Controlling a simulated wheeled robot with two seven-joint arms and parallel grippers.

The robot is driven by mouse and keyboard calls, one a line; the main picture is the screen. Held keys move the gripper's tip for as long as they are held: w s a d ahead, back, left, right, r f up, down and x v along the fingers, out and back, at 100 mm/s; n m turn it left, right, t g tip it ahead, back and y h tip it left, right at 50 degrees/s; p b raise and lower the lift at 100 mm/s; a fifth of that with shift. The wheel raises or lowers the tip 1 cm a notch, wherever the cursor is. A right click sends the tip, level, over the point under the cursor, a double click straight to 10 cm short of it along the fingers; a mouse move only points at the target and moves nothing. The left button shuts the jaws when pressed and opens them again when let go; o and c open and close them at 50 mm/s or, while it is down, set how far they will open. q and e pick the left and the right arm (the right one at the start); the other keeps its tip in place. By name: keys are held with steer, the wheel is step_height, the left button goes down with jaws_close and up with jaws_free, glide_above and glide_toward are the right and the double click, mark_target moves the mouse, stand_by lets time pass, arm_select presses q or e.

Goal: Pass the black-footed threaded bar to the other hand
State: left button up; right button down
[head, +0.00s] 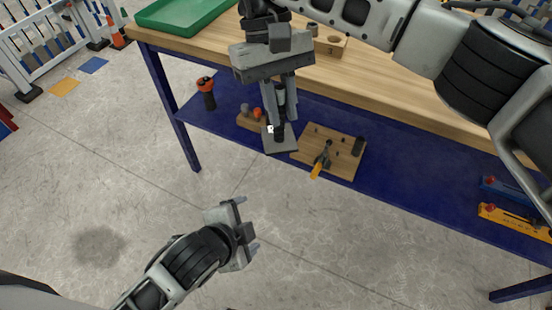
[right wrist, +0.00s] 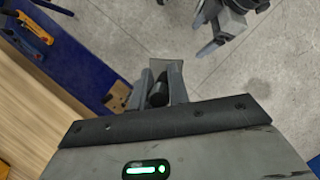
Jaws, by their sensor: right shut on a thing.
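My right gripper (head: 279,103) points down in front of the workbench and is shut on the threaded bar (head: 279,92), which hangs roughly upright. A dark lower part and a flat grey square plate (head: 283,146) show below the fingers. In the right wrist view, the bar's dark round end (right wrist: 158,92) sits between the fingers, with the plate beyond it. My left gripper (head: 250,223) is open and empty, lower in the head view over the floor, apart from the bar. It also shows at the top of the right wrist view (right wrist: 212,32).
The wooden workbench (head: 420,85) has a green tray (head: 180,15) and a wooden block with holes (head: 332,44). Its blue lower shelf (head: 400,165) bears a wooden board (head: 345,148), an orange-black flashlight (head: 206,92) and yellow and blue levels (head: 515,220). Open floor surrounds my left gripper.

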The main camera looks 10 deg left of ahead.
arm_select(q)
step_height(320, 180, up, 4)
steer(key=m+y, duration=0.2)
steer(key=m, duration=0.5)
steer(key=m+t+y, duration=0.1)
steer(key=m+t, duration=0.5)
steer(key=m, duration=0.8)
glide_toward(279, 136)
steer(key=x, duration=1.1)
